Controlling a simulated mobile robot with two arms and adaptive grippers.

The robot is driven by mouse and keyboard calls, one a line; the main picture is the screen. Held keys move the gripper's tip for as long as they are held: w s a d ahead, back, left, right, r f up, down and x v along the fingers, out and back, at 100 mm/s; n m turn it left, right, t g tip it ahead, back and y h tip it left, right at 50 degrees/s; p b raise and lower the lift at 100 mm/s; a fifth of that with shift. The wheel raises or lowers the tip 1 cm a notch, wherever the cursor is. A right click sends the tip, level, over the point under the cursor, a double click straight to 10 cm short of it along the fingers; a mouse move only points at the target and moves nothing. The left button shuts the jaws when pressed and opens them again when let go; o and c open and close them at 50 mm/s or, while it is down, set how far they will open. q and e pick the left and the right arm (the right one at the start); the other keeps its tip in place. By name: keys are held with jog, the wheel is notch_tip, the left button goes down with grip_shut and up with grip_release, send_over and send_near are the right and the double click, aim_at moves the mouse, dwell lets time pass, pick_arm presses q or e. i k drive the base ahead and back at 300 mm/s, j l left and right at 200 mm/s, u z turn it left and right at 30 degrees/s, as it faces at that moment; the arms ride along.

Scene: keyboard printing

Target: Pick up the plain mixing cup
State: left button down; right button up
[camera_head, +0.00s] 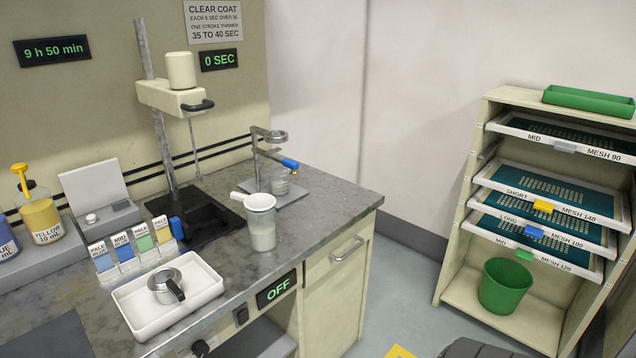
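A tall translucent cup (262,232) stands upright near the right front edge of the counter. A white round piece with a handle pointing left (260,201) sits on its mouth. A metal cup with a dark handle (164,283) sits in a white tray at the front left. I cannot tell for sure which of these is the plain mixing cup. Neither of my grippers can be made out in this view.
A mixer stand (170,95) rises behind a black base. The white tray (137,326), colour cards (124,247) and a yellow pump bottle (42,220) crowd the left. A screen rack (474,243) with a green bin (504,287) stands at right, across open floor.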

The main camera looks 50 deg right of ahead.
aim_at(278, 177)
jog(key=z, duration=1.4)
